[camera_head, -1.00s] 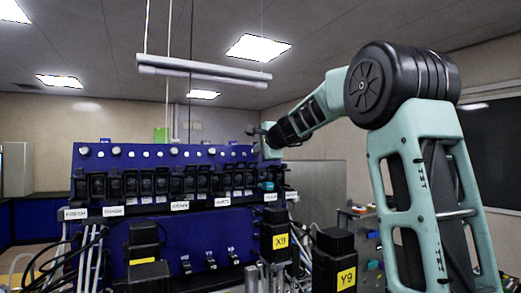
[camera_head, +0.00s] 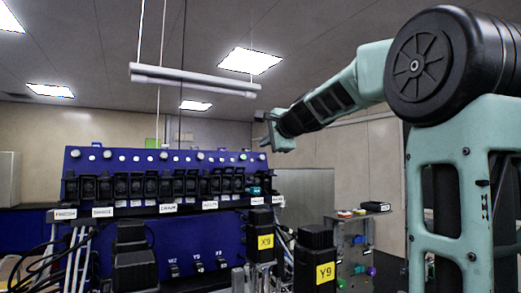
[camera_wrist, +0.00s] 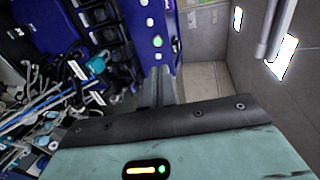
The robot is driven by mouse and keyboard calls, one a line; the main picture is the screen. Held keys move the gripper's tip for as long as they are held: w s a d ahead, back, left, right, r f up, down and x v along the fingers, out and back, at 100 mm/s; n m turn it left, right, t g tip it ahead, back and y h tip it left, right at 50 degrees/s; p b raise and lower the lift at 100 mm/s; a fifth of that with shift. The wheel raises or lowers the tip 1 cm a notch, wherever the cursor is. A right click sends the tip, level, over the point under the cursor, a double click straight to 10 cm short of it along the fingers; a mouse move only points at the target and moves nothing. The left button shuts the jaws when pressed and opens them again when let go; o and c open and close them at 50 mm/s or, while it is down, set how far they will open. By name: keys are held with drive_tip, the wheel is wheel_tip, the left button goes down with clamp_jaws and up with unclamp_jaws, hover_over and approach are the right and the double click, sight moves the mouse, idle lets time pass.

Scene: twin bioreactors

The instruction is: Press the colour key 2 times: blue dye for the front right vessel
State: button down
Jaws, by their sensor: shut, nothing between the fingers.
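A long blue panel (camera_head: 100,160) stands in the head view, with a row of small round pale buttons (camera_head: 122,156) along its top and dark holders below. I cannot tell which button is the blue dye key; the markings are too small. The wrist view shows some of these buttons close up, one of them glowing green (camera_wrist: 158,42). My gripper (camera_head: 264,142) is shut and empty, small in the head view, by the panel's upper right end. I cannot see it touching a button. The vessels cannot be made out clearly.
Black boxes with yellow labels X9 (camera_head: 265,242) and Y9 (camera_head: 325,272) stand in front of the panel's right part. A grey rack (camera_head: 352,245) with small coloured parts is farther right. Cables and tubes (camera_head: 75,250) crowd the lower left.

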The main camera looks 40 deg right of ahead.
drive_tip(key=shift+s, duration=0.2)
approach(244, 156)
drive_tip(key=shift+x, duration=2.35)
drive_tip(key=shift+w+a, duration=0.1)
drive_tip(key=shift+w, duration=0.05)
drive_tip(key=shift+w+f, duration=0.15)
drive_tip(key=shift+w, duration=0.3)
drive_tip(key=shift+w, duration=0.15)
